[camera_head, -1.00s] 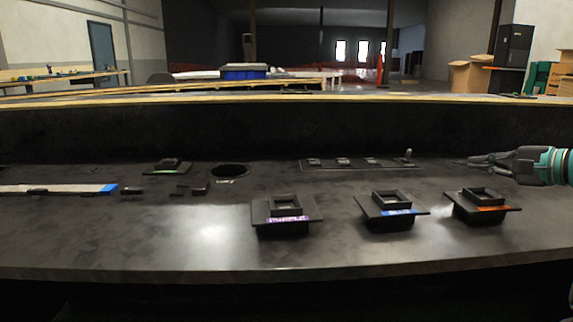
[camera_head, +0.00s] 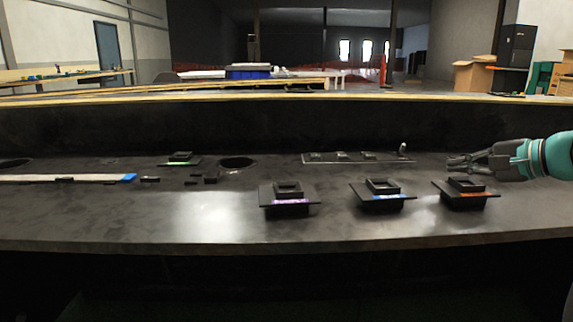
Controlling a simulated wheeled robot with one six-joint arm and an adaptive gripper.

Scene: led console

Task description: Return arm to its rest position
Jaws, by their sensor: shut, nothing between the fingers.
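My gripper (camera_head: 470,164) is at the right side of the head view, dark grey with a teal wrist behind it. Its fingers point left and are shut with nothing held. It appears above the console (camera_head: 330,225), just behind the orange-labelled button box (camera_head: 465,193). I cannot tell the exact height of the fingers over the surface. The rest of my arm runs out of the frame on the right.
A blue-labelled box (camera_head: 382,194) and a purple-labelled box (camera_head: 288,199) stand along the front. A switch panel (camera_head: 355,157) with an upright lever (camera_head: 403,149) lies left of my gripper. A green-labelled box (camera_head: 180,159), a round hole (camera_head: 237,163) and a pale strip (camera_head: 60,179) are further left.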

